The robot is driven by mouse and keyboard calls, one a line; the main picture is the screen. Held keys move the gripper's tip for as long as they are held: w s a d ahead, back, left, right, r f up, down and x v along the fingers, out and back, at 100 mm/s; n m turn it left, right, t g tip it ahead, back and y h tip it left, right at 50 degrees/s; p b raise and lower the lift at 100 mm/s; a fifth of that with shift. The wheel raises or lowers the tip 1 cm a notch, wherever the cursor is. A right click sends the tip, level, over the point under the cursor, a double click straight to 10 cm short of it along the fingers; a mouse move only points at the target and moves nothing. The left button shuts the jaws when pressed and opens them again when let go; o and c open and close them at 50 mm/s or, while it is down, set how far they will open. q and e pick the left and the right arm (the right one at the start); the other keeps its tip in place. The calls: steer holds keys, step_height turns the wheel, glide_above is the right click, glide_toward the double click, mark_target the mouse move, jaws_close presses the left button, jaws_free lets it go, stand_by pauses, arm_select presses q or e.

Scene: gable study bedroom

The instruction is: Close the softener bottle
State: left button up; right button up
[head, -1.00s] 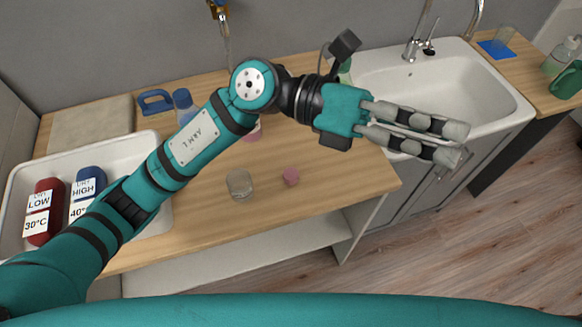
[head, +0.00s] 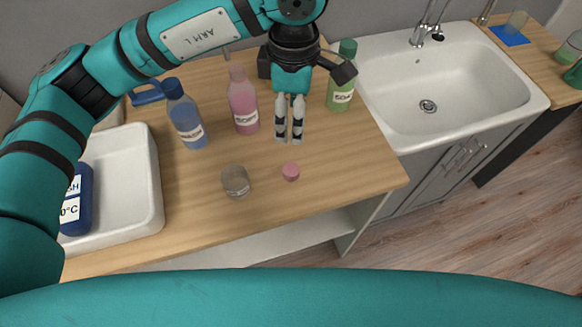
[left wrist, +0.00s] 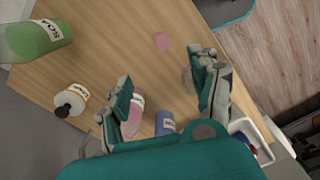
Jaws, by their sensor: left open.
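The pink bottle (head: 243,104), which I take as the softener, stands upright on the wooden counter; its label is too small to read surely. Its neck shows no separate cap. A small pink cap (head: 290,172) lies on the counter in front; it also shows in the left wrist view (left wrist: 162,41). My left gripper (head: 289,138) points down, open and empty, behind the cap and to the right of the pink bottle. In the left wrist view the pink bottle (left wrist: 137,112) is partly hidden by a finger. My right gripper is not in view.
A blue bottle (head: 186,118) stands left of the pink one, a green soap bottle (head: 341,92) right. A glass jar (head: 235,181) is left of the cap. A white tray (head: 152,190) is at left, the sink (head: 455,75) at right. The counter's front right is clear.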

arm_select(q)
steer(key=shift+f, duration=0.1)
steer(key=p, duration=0.4)
glide_above(290, 169)
steer(key=f, duration=1.1)
steer(key=shift+w+d+f, duration=0.1)
steer(key=shift+d+f, duration=0.15)
steer(key=shift+f, duration=0.3)
steer(key=f+p, duration=0.2)
steer(key=f, duration=0.1)
steer(key=f+p, duration=0.1)
steer(key=shift+a+f, duration=0.15)
steer(key=shift+a, duration=0.1)
steer(key=shift+f, duration=0.45)
steer(key=c, duration=0.9)
